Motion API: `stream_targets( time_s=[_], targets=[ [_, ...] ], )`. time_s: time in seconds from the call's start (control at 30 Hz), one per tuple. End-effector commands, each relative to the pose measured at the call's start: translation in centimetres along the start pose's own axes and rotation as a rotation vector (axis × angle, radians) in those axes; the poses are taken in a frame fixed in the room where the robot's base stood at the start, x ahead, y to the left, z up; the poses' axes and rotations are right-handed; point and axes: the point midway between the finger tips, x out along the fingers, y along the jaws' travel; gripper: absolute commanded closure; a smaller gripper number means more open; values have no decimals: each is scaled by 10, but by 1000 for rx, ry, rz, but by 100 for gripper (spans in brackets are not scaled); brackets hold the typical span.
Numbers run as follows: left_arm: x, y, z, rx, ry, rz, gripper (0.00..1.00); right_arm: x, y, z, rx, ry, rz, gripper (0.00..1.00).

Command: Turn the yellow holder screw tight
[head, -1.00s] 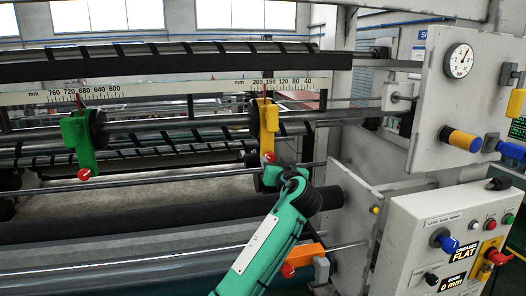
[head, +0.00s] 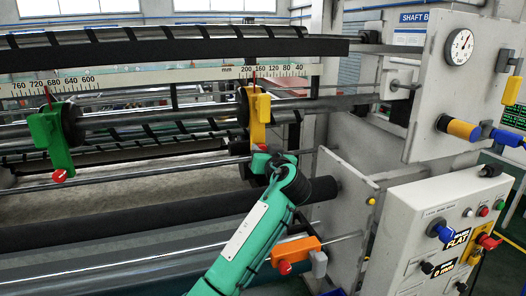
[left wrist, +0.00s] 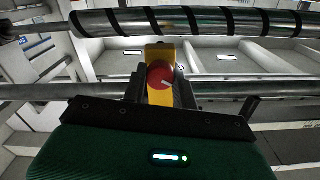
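In the left wrist view the round red screw (left wrist: 160,74) with a pale mark shows in front of the yellow holder (left wrist: 155,50). My left gripper's dark fingers (left wrist: 161,90) stand apart, one on each side of the screw; any contact is too small to make out. My right gripper is not in view.
A green holder (head: 56,140) with a red screw hangs further left. A rail (head: 150,173) runs behind my left gripper. An orange block with a red knob (head: 295,252) sits right of my left arm. A control panel (head: 450,230) stands at the right.

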Motion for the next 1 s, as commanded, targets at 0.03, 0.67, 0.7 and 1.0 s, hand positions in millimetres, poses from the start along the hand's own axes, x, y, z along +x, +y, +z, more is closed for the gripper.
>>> stream_targets(
  time_s=[0.03, 0.67, 0.7, 1.0],
  targets=[
    [0, 0, 0, 0, -1, -1, 94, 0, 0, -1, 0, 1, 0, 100],
    [0, 1, 3, 288, 0, 0, 94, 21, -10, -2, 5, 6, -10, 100],
    [0, 1, 3, 326, 0, 0, 94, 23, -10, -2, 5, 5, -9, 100],
    [0, 2, 2, 611, 0, 0, 94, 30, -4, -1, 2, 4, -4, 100]
  ],
)
